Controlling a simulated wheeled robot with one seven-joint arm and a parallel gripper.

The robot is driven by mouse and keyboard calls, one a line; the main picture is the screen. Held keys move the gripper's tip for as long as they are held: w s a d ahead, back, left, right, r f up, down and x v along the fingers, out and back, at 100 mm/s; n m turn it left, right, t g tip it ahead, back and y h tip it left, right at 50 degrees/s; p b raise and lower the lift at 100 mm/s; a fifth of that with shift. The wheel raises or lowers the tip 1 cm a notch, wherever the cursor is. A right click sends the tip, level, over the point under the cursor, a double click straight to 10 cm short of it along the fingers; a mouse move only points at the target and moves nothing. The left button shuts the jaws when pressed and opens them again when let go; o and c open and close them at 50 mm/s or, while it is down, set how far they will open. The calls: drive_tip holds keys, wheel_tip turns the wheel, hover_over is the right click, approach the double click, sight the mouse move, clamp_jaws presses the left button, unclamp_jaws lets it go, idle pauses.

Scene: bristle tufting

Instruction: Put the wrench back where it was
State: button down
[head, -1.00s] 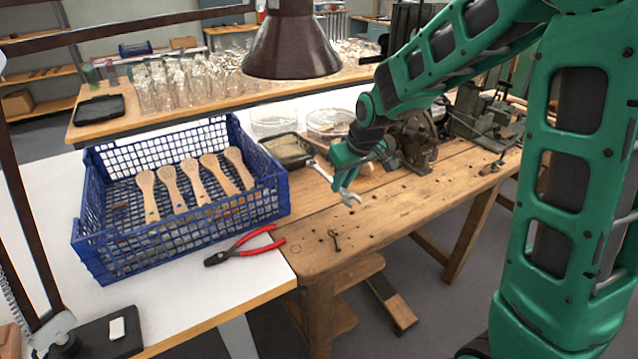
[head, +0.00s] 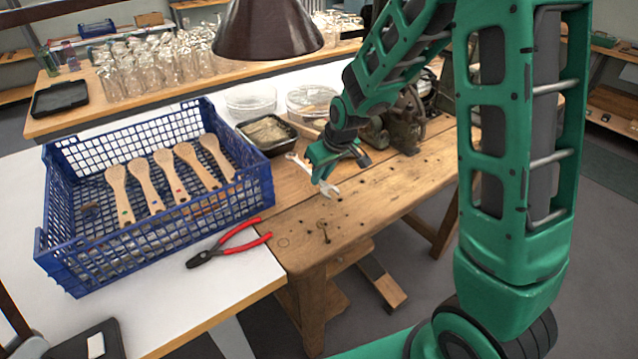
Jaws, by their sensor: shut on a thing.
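Part of the wrench's handle shows behind the gripper, up and to the left. The fingers hide its middle. I cannot tell whether the wrench touches the bench top.
A blue crate (head: 262,190) with several wooden brush handles stands on the white table at left. Red-handled pliers (head: 240,236) lie before it. A black tray (head: 268,134) and clear round containers stand behind the gripper.

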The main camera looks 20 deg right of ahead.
sight(321, 181)
drive_tip(key=shift+f, duration=1.45)
drive_tip(key=c, duration=1.7)
unclamp_jaws()
drive_tip(key=shift+f, duration=0.1)
drive_tip(key=v, duration=1.2)
drive_tip(key=s+d+r+m+g+h, duration=0.1)
drive_tip(key=s+d+r+m+g, duration=0.2)
drive_tip(key=s+d, duration=0.85)
drive_tip(key=s+d+m, duration=0.1)
drive_tip(key=s+m, duration=0.1)
drive_tip(key=s, duration=0.4)
drive_tip(key=s+d+r+m+g, duration=0.1)
drive_tip(key=s+d+m, duration=0.1)
drive_tip(key=s, duration=0.5)
drive_tip(key=s+d+m, duration=0.2)
drive_tip(key=s+m, duration=0.1)
drive_tip(key=s, duration=0.4)
drive_tip(key=shift+d+r+g, duration=0.25)
drive_tip(key=shift+r+g, duration=0.05)
drive_tip(key=shift+r, duration=0.05)
